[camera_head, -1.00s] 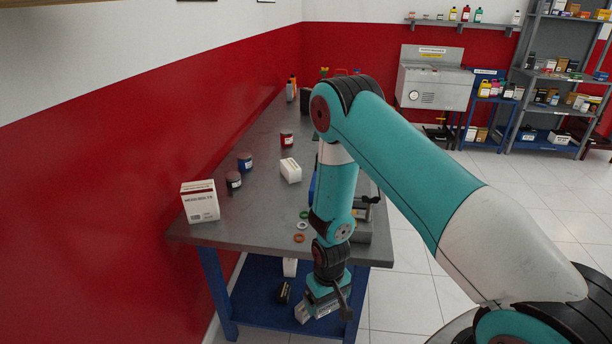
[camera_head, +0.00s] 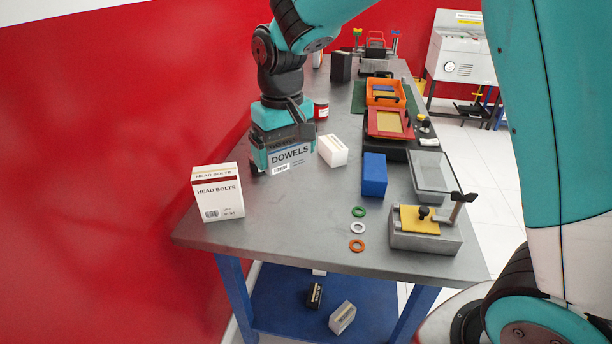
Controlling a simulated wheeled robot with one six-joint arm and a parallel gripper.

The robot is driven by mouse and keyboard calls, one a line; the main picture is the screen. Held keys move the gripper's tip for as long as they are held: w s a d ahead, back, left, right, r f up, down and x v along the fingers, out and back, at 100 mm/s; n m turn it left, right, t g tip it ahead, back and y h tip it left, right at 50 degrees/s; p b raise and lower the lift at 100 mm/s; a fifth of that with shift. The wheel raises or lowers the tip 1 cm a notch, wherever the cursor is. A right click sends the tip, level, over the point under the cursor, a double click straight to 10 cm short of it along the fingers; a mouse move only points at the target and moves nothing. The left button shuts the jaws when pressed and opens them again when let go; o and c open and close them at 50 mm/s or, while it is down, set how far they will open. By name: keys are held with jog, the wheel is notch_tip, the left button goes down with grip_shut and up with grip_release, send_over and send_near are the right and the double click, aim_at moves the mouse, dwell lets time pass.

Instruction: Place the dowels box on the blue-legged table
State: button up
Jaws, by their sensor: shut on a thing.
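The dowels box (camera_head: 290,157) is a light box with a dark "DOWELS" label. My gripper (camera_head: 283,142) is shut on it, pointing down, with the box at or just above the tabletop; I cannot tell whether it touches. The blue-legged table (camera_head: 300,236) has a grey top and blue legs and runs away along the red wall. The box is over the left part of the top, behind the head bolts box and left of a small white box. The gripper hides part of the dowels box.
A head bolts box (camera_head: 218,193) stands at the left edge. A white box (camera_head: 332,150), a blue block (camera_head: 374,175), coloured rings (camera_head: 358,228) and a grey vise-like fixture (camera_head: 426,239) are to the right. The front middle is clear. Boxes lie on the blue lower shelf (camera_head: 380,300).

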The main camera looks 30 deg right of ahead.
aim_at(290, 235)
notch_tip(290, 235, down, 20)
jog(key=shift+r, duration=0.1)
jog(key=shift+d, duration=0.1)
jog(key=shift+f, duration=0.2)
jog(key=o, duration=0.7)
jog(key=shift+r, duration=0.1)
jog(key=shift+c, duration=0.2)
notch_tip(290, 235, up, 12)
jog(key=s+a+r+n+y, duration=0.1)
jog(key=s+r, duration=0.3)
jog(key=s, duration=0.4)
jog(key=s+a+r+n+y+p, duration=0.1)
jog(key=s+r+n, duration=0.1)
jog(key=s+r, duration=0.3)
jog(key=s+a+r+n+y, duration=0.2)
jog(key=s+r, duration=0.3)
jog(key=s, duration=0.6)
jog(key=shift+r, duration=0.15)
